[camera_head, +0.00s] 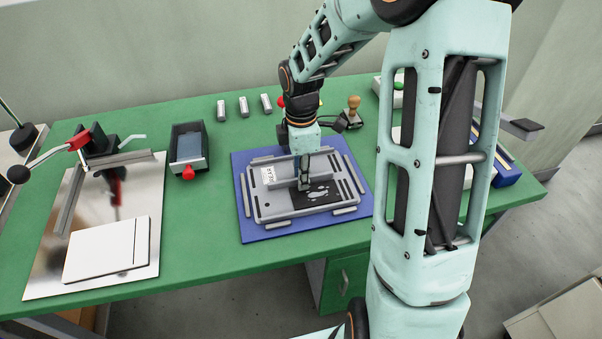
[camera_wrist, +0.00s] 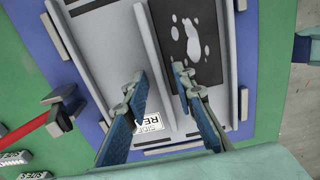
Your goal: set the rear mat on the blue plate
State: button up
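The grey rear mat (camera_head: 275,208) lies over the blue plate (camera_head: 247,218), with blue showing all around it. It has a white label reading REAR, a raised central rib and a black panel with pale blotches. In the wrist view, the mat (camera_wrist: 105,55) fills the middle, with the blue plate (camera_wrist: 40,55) along its left side. My gripper (camera_head: 304,184) is down at the middle of the mat. In the wrist view, my gripper (camera_wrist: 159,76) has its fingers apart, one on each side of the rib (camera_wrist: 150,35). I cannot tell whether they touch it.
A shiny metal sheet (camera_head: 55,265) with a white board (camera_head: 105,255) and a red-handled clamp (camera_head: 80,140) lies left. A dark tray (camera_head: 189,160) with a red knob and several small grey blocks (camera_head: 244,107) stand behind. A wooden-handled stamp (camera_head: 353,105) stands back right.

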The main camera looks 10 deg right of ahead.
jog(key=shift+r, duration=0.1)
notch_tip(320, 180, up, 12)
jog(key=p, duration=0.1)
dwell(0.4)
jog(key=shift+r, duration=0.1)
